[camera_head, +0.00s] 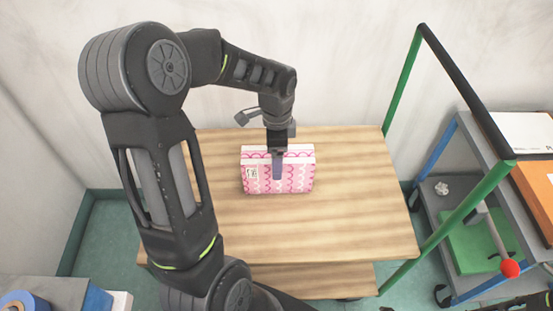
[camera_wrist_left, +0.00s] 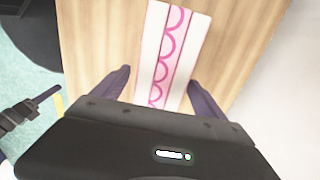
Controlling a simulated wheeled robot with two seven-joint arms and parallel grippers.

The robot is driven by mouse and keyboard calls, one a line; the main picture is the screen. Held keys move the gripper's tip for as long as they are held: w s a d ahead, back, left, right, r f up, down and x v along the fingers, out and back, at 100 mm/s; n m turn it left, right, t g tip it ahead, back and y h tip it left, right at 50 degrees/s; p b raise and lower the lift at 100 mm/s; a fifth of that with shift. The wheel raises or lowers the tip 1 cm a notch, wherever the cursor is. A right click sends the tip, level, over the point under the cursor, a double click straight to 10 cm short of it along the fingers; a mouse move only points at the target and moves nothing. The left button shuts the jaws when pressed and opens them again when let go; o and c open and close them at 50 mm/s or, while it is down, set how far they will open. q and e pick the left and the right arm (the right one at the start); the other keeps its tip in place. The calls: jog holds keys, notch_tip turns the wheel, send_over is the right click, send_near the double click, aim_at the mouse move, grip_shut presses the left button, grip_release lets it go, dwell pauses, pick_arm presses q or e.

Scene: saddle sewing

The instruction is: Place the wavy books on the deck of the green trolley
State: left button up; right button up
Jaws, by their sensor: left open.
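The wavy books (camera_head: 296,180) are a pink and white block with wavy lines. They stand on the wooden deck (camera_head: 350,225) of the green-framed trolley, towards its back. In the left wrist view, their narrow white edge with pink scallops (camera_wrist_left: 166,50) lies between my fingers. My left gripper (camera_head: 278,165) is open and points down over the books, with one finger in front of their near face. Its two fingers also show in the left wrist view (camera_wrist_left: 160,88), one on each side of the books with gaps. My right gripper cannot be made out.
A green frame with a black handle bar (camera_head: 465,90) rises at the deck's right end. Beyond it stands a grey and blue shelf cart (camera_head: 485,155) with an orange item and a red-tipped rod (camera_head: 509,268). The deck right of the books is clear. A wall stands behind.

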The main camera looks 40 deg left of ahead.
pick_arm(q)
notch_tip(320, 180, up, 10)
jog(key=shift+f+p, duration=0.1)
jog(key=shift+p, duration=0.4)
